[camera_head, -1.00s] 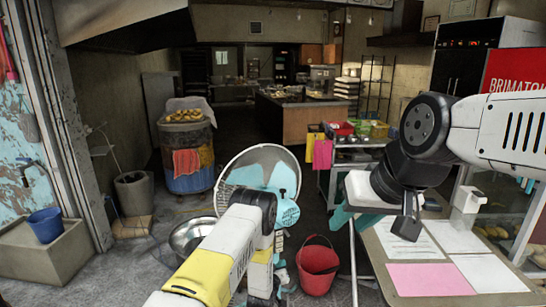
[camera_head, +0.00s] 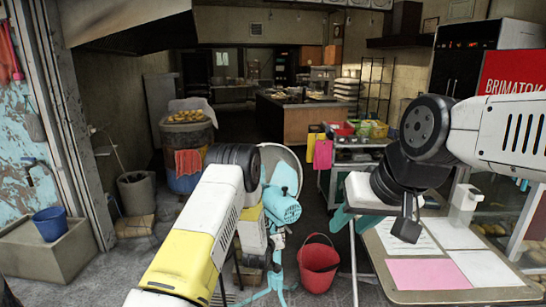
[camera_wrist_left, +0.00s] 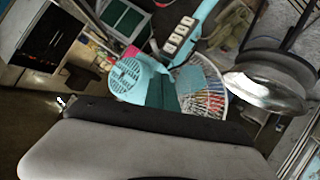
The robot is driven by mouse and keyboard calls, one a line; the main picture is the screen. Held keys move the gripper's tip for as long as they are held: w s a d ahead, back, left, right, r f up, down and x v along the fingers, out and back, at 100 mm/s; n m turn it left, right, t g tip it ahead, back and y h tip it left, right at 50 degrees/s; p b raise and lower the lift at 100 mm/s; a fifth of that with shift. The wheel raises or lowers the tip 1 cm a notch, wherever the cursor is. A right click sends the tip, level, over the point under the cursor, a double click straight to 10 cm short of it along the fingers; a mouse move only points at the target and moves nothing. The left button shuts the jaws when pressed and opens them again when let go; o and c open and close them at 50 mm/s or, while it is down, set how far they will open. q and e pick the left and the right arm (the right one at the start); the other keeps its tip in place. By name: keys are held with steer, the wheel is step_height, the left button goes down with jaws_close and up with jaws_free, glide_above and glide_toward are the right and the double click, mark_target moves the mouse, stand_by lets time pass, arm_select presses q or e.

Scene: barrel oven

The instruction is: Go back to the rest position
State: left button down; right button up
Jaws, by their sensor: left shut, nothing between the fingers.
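My left arm (camera_head: 190,235) comes in from the bottom left of the head view and bends at a black joint in front of the fan. The left gripper is hidden there. In the left wrist view, its teal fingers (camera_wrist_left: 167,92) appear shut and empty, against the teal fan behind. My right arm (camera_head: 500,130) comes in from the right. My right gripper (camera_head: 352,218) hangs above the left edge of the table, with teal fingers partly hidden by the wrist; its opening is unclear.
A teal pedestal fan (camera_head: 281,205) stands close to my left arm, beside a red bucket (camera_head: 318,264). A table (camera_head: 372,248) with paper sheets and a white dispenser (camera_head: 464,203) is on the right. A metal bowl (camera_wrist_left: 265,82) shows in the left wrist view.

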arm_select(q)
steer(key=s+a+r+g, duration=0.1)
steer(key=a+r, duration=0.1)
steer(key=r, duration=0.6)
steer(key=a+r, duration=0.3)
steer(key=r, duration=0.5)
steer(key=s+a+r+g, duration=0.2)
steer(key=s+a+r, duration=0.2)
steer(key=s+r, duration=0.75)
steer(key=s+a+r+m+g, duration=0.1)
steer(key=s+a+r, duration=0.1)
steer(key=s, duration=0.8)
steer(key=s+a+r+m+g, duration=0.1)
steer(key=s+r, duration=0.3)
steer(key=s, duration=0.6)
steer(key=s+a+r+g+y, duration=0.1)
steer(key=s+a+r, duration=0.1)
steer(key=s, duration=0.8)
steer(key=shift+s+a+r+m+g, duration=0.2)
steer(key=shift+a+r+m+g, duration=0.15)
steer(key=shift+r, duration=0.5)
steer(key=shift+a, duration=0.1)
